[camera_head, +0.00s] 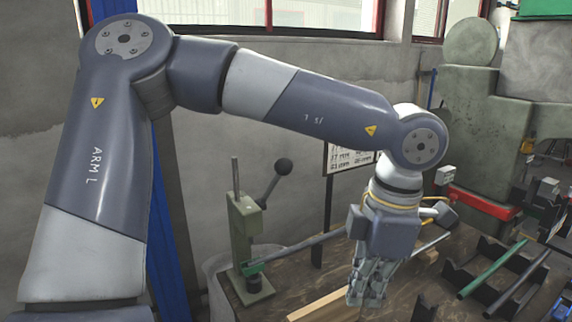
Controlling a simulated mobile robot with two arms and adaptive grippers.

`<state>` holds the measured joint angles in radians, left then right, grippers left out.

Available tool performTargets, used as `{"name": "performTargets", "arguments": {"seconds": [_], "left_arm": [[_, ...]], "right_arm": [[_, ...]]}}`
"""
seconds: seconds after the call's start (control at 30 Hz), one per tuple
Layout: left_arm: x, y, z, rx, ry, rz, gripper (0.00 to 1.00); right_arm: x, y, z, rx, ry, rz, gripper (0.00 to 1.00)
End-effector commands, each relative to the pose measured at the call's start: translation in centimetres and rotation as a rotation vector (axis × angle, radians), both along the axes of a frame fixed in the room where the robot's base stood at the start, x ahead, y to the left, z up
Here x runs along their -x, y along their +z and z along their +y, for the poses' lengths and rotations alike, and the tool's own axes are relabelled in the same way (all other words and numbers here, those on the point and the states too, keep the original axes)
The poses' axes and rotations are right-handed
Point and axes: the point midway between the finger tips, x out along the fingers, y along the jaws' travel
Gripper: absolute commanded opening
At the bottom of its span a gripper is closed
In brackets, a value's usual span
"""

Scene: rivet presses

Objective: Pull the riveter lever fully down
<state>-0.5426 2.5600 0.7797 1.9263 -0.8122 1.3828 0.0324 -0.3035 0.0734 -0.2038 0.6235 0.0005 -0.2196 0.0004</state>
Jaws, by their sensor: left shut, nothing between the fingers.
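A small green riveter (246,228) stands upright on the workbench, left of my left gripper. Its lever (272,188) rises up and to the right from the press and ends in a black ball knob (283,167). A long grey bar (305,244) with a green end sits low at the press and runs right, passing out of sight behind my left gripper. My left gripper (368,288) points down over the bench, shut and empty. It is to the right of the lever and well below the knob, apart from it. My right gripper is not in view.
The brown workbench (280,293) holds a wooden strip (320,304) below the gripper. Black racks with a green rod (492,267) stand at the right. A large green machine (490,130) is behind. Open air lies between knob and gripper.

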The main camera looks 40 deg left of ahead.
Motion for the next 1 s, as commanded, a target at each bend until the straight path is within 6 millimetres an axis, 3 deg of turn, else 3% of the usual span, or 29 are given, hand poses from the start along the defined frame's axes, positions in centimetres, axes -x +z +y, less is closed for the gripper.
{"name": "performTargets", "arguments": {"seconds": [0.37, 1.0], "left_arm": [[-0.3, 0.0, -0.1, 0.001, 0.0, 0.001, 0.0], [-5.7, 0.1, -1.6, 0.001, 0.0, 0.002, 0.0]], "right_arm": [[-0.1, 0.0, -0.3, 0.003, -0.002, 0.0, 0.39], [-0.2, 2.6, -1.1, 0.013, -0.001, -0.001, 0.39]]}}
